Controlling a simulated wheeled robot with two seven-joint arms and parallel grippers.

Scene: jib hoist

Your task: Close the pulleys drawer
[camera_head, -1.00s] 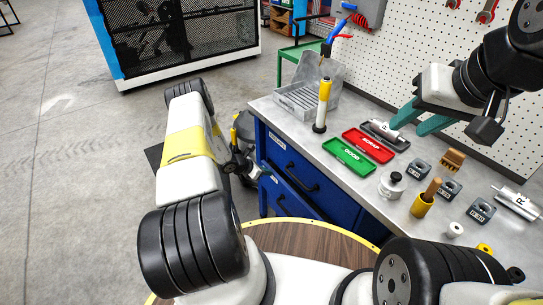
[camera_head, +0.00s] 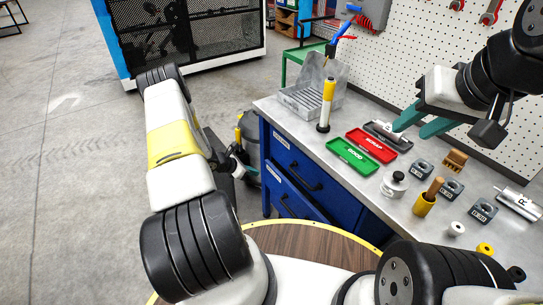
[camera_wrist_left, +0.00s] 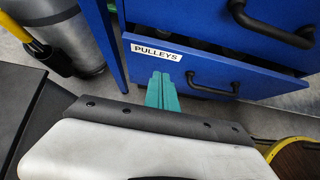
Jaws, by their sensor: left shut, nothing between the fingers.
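The pulleys drawer (camera_wrist_left: 215,68), a blue front with a white PULLEYS label and a dark bar handle, stands partly open in the left wrist view. A dark gap shows above its front. It is the lower drawer (camera_head: 285,200) in the head view, partly hidden. My left gripper (camera_wrist_left: 162,90) is shut and empty, its teal fingers pointing at the lower part of the drawer front, left of the handle; I cannot tell if they touch. My right gripper (camera_head: 421,122) is open above the bench, fingers apart.
An upper blue drawer (camera_head: 297,165) looks shut. The bench top (camera_head: 350,195) carries a green tray (camera_head: 352,155), a red tray (camera_head: 371,145), a yellow-topped post (camera_head: 326,105) and several small parts.

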